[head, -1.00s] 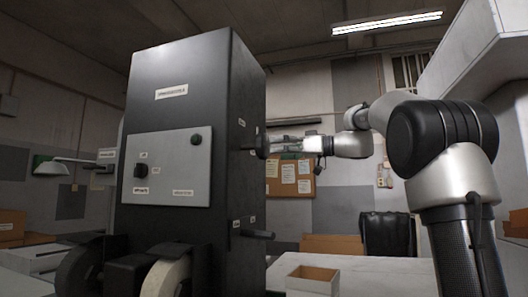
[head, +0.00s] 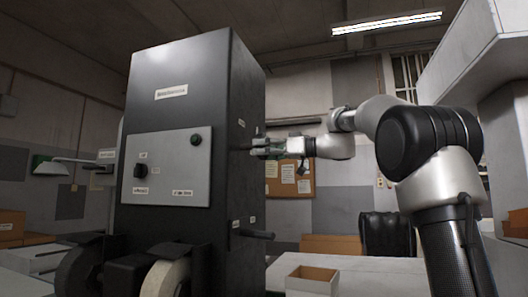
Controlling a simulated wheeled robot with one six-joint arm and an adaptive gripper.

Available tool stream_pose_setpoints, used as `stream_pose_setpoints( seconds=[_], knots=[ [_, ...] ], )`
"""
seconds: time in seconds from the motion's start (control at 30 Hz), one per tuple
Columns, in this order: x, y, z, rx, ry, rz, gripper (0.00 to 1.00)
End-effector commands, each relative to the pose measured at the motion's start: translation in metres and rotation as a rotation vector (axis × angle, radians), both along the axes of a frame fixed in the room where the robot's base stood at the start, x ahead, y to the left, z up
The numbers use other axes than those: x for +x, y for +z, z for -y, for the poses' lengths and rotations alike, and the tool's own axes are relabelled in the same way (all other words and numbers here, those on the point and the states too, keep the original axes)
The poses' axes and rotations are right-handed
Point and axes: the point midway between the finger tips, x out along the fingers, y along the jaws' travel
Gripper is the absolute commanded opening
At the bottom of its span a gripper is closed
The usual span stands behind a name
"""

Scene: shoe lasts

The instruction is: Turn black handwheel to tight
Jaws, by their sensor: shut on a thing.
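The tall black machine (head: 176,72) stands left of centre in the head view. The black handwheel (head: 258,143) is on its right side face at mid height, seen nearly edge-on and small. My gripper (head: 261,150) reaches in from the right at that spot and is shut on the handwheel. Its fingers and the dark machine side cover most of the wheel, so its turn angle and any mark on it cannot be read.
A dark lever (head: 256,234) sticks out of the machine's right side below my gripper. A grey control panel (head: 168,170) with a knob is on the front. An open cardboard box (head: 312,279) stands on the white table (head: 385,270). A black chair (head: 388,234) is behind.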

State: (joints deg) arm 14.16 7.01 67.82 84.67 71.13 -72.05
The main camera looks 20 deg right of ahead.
Motion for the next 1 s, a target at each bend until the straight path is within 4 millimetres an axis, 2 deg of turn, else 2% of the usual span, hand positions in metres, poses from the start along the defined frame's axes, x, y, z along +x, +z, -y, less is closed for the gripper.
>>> stream_pose_setpoints(
  seconds=[0.43, 1.0],
  knots=[
    [-0.0016, 0.0006, -0.001, 0.073, 0.0, -0.108, 0.51],
    [-0.0068, 0.0038, -0.0044, 0.361, 0.0, -0.538, 0.51]
  ],
)
